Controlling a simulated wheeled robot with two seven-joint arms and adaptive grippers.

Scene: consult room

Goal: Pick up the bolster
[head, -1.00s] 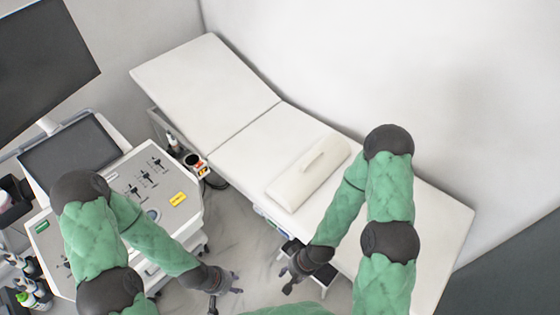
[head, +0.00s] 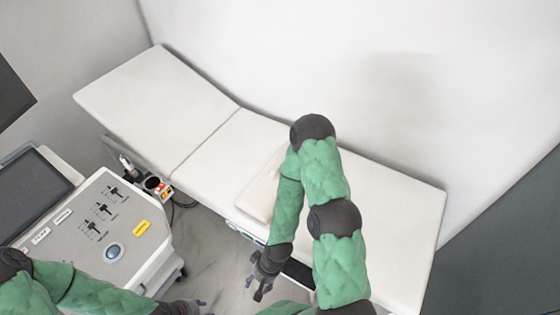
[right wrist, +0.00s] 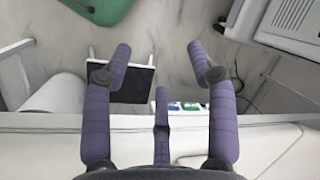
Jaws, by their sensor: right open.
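The bolster (head: 259,194) is a cream-white cushion lying on the white examination couch (head: 395,225). In the head view my right arm covers much of it, and only its left part shows. My right gripper (head: 256,289) is beside the couch's near edge, below and apart from the bolster. In the right wrist view the right gripper (right wrist: 160,58) has its purple fingers spread, with nothing between them. My left gripper (head: 187,306) is at the bottom edge of the head view, partly cut off, and its fingers are unclear.
An ultrasound-type console (head: 100,225) with a control panel stands at the left, close to my left arm. A probe and a holder (head: 155,184) sit between it and the couch. A dark step (right wrist: 130,83) lies under the right gripper. The couch's upper left is clear.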

